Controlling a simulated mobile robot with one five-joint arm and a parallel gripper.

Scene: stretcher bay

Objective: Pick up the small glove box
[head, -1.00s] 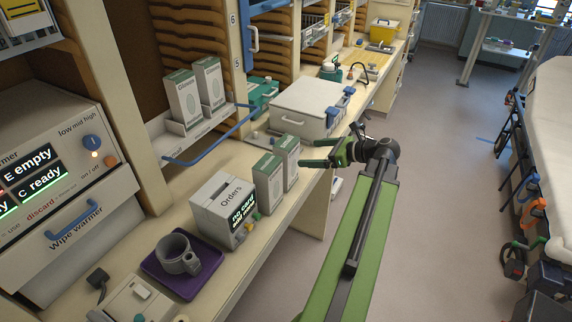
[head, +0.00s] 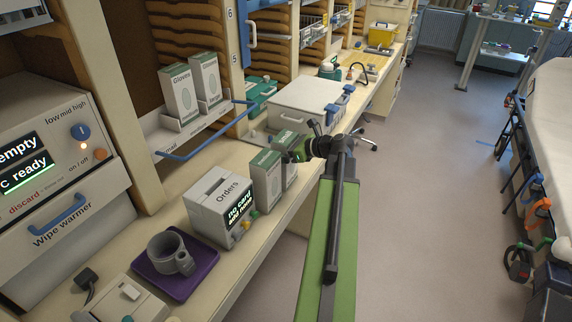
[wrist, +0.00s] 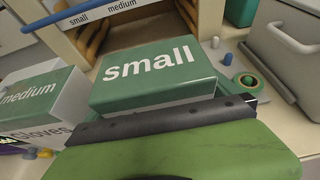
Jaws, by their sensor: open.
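The small glove box (wrist: 150,75), white with a green top reading "small", fills the middle of the wrist view. In the head view it is the farther counter box (head: 291,172), partly hidden by my gripper (head: 294,150). The medium glove box (wrist: 40,97) stands beside it on the left, also seen in the head view (head: 266,183). My gripper is open, close at the small box's aisle side. Its dark-edged green jaw part (wrist: 165,125) crosses the lower wrist view. Whether it touches the box is unclear.
Two more glove boxes stand in a shelf tray (head: 180,132) with a blue rail. A grey-white case (head: 300,103) sits beyond.

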